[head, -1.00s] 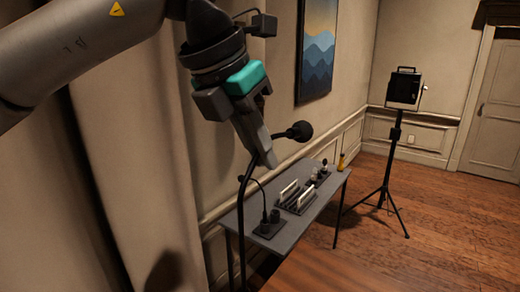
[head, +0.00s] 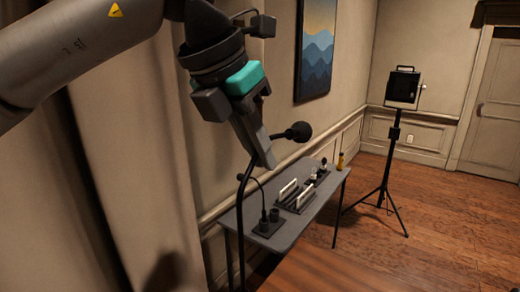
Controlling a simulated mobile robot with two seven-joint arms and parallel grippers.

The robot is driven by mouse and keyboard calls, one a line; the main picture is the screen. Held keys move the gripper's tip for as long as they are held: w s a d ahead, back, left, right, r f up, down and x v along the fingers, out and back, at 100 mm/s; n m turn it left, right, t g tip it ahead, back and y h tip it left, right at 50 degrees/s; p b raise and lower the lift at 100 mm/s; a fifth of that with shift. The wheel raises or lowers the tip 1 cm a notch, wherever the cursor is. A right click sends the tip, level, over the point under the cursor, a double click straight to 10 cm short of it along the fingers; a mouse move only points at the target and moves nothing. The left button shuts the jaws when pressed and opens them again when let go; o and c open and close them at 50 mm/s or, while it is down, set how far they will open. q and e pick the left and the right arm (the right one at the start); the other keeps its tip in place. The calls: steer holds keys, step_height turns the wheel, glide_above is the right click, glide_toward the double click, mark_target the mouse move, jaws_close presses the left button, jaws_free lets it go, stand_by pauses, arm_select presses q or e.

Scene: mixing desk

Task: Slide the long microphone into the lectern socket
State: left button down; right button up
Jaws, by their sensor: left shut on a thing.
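My left gripper (head: 262,160) hangs down in the upper middle of the head view, shut on the long microphone's thin black stem. The long microphone (head: 299,132) has a round dark head that sticks out to the right of the fingers. Its stem (head: 241,215) runs down past the desk's left end and out of the bottom of the picture. The stem's lower end is hidden. A black base with two short round stubs (head: 268,226) sits at the near end of the grey desk; a thin curved black line rises from one stub. I cannot tell which part is the lectern socket. My right gripper is out of view.
The grey desk (head: 292,228) stands along the wall and carries a dark rack with pale upright pieces (head: 297,197) and small items at its far end. A brown wooden surface (head: 330,272) fills the bottom edge. A tripod with a boxy lamp (head: 403,90) stands further back. Open floor lies right.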

arm_select(q)
steer(key=shift+f+b, duration=0.6)
steer(key=shift+f, duration=0.1)
steer(key=shift+f+b, duration=0.9)
steer(key=shift+f, duration=0.05)
steer(key=c, duration=0.9)
jaws_free()
steer(key=v, duration=1.5)
steer(key=shift+a+r, duration=0.15)
steer(key=shift+s, duration=0.1)
